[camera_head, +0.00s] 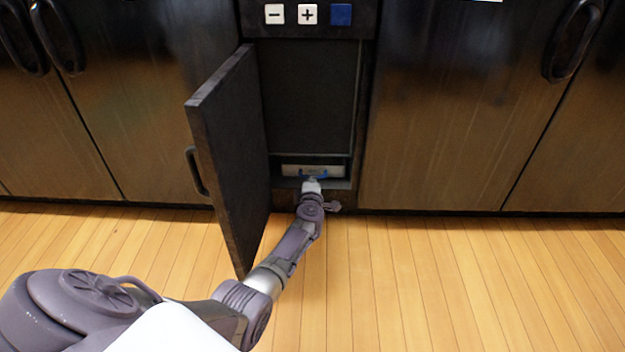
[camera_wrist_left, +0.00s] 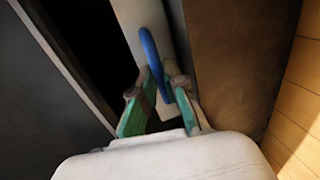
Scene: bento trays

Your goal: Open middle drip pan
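The drip pan (camera_head: 296,170) is a pale, low front at the bottom of an open cabinet compartment, with a blue handle (camera_head: 324,175) on it. In the left wrist view the pan's pale face (camera_wrist_left: 136,14) and the curved blue handle (camera_wrist_left: 149,47) show up close. My left gripper (camera_head: 313,181) is at the handle, low in the opening. In the wrist view its green-padded fingers (camera_wrist_left: 163,79) lean in on both sides of the handle and appear closed on it. Whether the pan is pulled out at all is hard to tell. My right gripper is not in view.
The dark cabinet door (camera_head: 228,150) stands open to the left of the opening, beside my left arm. Closed cabinets (camera_head: 455,120) flank it. Buttons (camera_head: 308,14) sit above the compartment. The wooden floor (camera_head: 430,280) is clear at the right.

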